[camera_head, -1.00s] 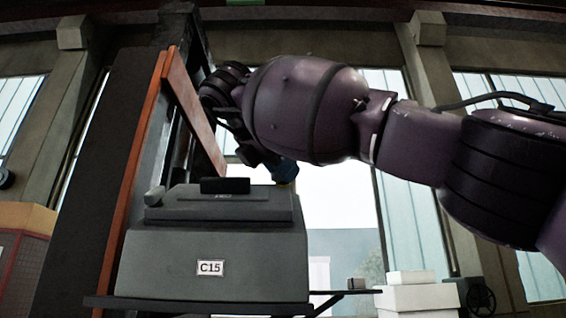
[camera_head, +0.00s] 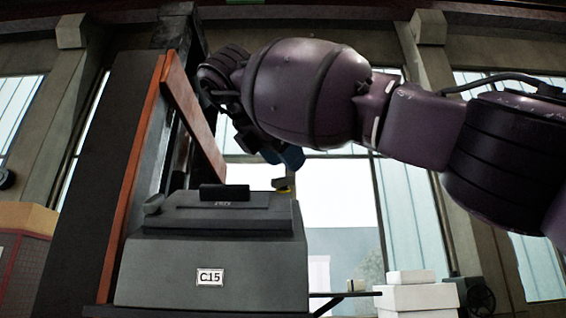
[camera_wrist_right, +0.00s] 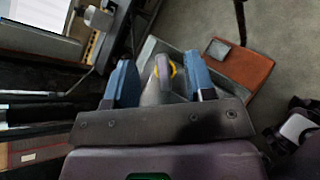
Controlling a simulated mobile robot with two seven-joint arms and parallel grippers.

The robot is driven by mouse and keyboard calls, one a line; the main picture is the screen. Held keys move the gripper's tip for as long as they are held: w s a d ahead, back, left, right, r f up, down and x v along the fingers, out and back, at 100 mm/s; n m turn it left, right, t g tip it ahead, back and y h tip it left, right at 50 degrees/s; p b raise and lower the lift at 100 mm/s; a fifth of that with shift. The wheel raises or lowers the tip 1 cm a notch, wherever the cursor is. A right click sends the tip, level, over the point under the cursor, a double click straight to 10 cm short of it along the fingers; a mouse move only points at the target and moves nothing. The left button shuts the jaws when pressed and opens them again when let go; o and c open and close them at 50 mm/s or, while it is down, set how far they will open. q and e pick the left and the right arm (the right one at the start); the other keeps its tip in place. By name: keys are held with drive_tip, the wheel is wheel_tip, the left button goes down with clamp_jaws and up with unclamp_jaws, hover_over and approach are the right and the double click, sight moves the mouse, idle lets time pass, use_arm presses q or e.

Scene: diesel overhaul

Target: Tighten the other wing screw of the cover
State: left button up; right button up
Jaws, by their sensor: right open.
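The dark grey box (camera_head: 212,262) labelled C15 stands at the left centre of the head view, with its cover (camera_head: 225,216) on top. One grey wing screw (camera_head: 153,204) sits at the cover's left end. A second wing screw (camera_head: 283,185), with yellow on it, sits at the right end. My right gripper (camera_head: 282,158) is just above this second screw, its blue fingertips open. In the right wrist view, a grey wing with a yellow ring (camera_wrist_right: 163,72) shows between the spread blue fingers (camera_wrist_right: 161,84). I see a gap above the screw in the head view. My left gripper is not in view.
A tall dark frame with an orange-red edge (camera_head: 130,190) stands close behind and left of the box. A black handle (camera_head: 224,192) rises from the cover's top. White boxes (camera_head: 412,298) are stacked at lower right. Bright windows lie behind.

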drive_tip(key=shift+s+r, duration=0.35)
drive_tip(key=shift+r, duration=0.15)
